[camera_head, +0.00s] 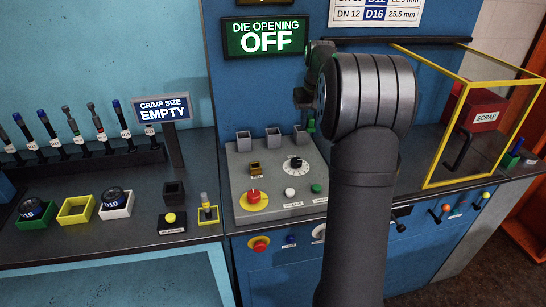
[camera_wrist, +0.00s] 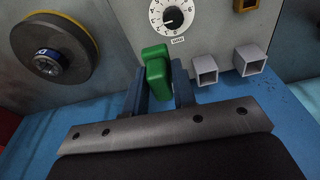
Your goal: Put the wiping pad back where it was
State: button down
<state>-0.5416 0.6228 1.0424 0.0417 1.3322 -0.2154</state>
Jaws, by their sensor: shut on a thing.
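My gripper (camera_wrist: 158,86) is shut on a green block-shaped thing (camera_wrist: 155,68), which shows between its two dark blue fingers in the wrist view. I take it for the wiping pad, but its underside is hidden. In the head view a small green patch (camera_head: 311,125) shows beside the wrist, above the back of the grey control panel (camera_head: 236,185). My arm hides most of the gripper there. I cannot tell whether the green thing touches anything.
The panel carries several grey square sockets (camera_head: 273,135), a dial (camera_head: 295,164) and a red button (camera_head: 254,196). A yellow-framed guard (camera_head: 430,150) and a red scrap box (camera_head: 486,110) stand at right. Hose fittings and a yellow tray (camera_head: 76,210) are at left.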

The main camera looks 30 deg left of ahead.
jog(key=f, duration=0.1)
jog(key=a+f, duration=0.1)
jog(key=f, duration=0.2)
jog(key=shift+w+a+f, duration=0.2)
jog(key=shift+w+a, duration=0.1)
jog(key=shift+a, duration=0.1)
send_over(273, 156)
notch_tip(273, 156, down, 7)
jog(key=shift+s+d+r, duration=0.1)
jog(key=shift+r, duration=0.1)
jog(key=shift+f, duration=1.95)
jog(key=shift+f, duration=0.15)
jog(key=c, duration=1.2)
grip_release()
jog(key=r, duration=0.4)
jog(key=d+r, duration=0.1)
jog(key=r, duration=0.3)
jog(key=s+r, duration=0.1)
jog(key=r, duration=0.3)
jog(key=shift+d, duration=0.15)
